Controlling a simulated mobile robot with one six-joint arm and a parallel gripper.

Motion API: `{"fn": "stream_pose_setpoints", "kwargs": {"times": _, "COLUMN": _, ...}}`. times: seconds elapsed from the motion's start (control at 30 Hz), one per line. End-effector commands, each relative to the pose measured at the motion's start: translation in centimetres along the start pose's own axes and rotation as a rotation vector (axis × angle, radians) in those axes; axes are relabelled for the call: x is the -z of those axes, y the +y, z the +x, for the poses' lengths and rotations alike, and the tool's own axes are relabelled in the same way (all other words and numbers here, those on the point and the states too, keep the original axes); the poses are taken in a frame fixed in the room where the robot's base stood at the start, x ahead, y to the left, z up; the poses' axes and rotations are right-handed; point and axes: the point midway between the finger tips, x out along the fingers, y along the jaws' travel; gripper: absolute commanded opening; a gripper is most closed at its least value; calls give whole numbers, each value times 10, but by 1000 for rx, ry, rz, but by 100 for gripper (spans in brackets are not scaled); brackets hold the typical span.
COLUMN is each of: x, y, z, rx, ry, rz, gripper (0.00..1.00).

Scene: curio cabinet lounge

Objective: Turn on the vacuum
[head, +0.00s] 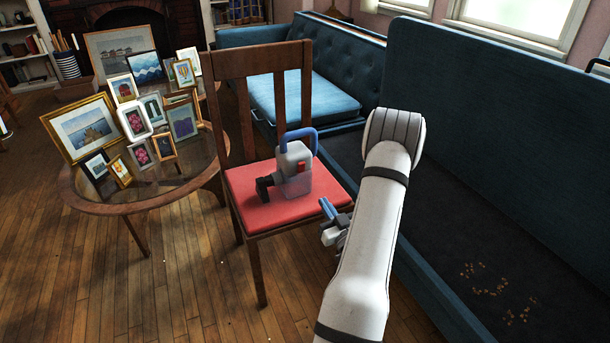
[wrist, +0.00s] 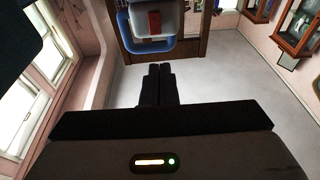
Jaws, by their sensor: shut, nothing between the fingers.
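A small grey hand vacuum (head: 293,175) with a blue looped handle, a dark nozzle and a red switch stands on the red seat (head: 258,209) of a wooden chair. In the wrist view, the vacuum (wrist: 131,46) is at the top, with its red switch (wrist: 154,22) facing me. My gripper (head: 325,205) is in front and to the right of the vacuum, apart from it, near the seat's right edge. In the wrist view, my gripper's fingers (wrist: 158,70) are together and empty, below the vacuum. Whether the vacuum is on cannot be told.
A round glass-topped table (head: 130,204) with several framed pictures stands left of the chair (head: 255,262). A blue sofa (head: 470,130) is close on the right, with crumbs (head: 490,290) on its dark seat. Another blue sofa (head: 300,97) is behind. Wooden floor is open at front left.

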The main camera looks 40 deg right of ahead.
Motion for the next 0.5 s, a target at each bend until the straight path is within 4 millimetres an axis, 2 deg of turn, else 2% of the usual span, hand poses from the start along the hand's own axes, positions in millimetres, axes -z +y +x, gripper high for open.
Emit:
{"fn": "stream_pose_setpoints", "kwargs": {"times": 0.17, "x": 0, "y": -1, "z": 13, "rx": 3, "ry": 2, "rz": -2, "gripper": 0}}
{"fn": "stream_pose_setpoints", "kwargs": {"times": 0.5, "x": -1, "y": -2, "z": 83, "rx": 6, "ry": 3, "rz": -3, "gripper": 0}}
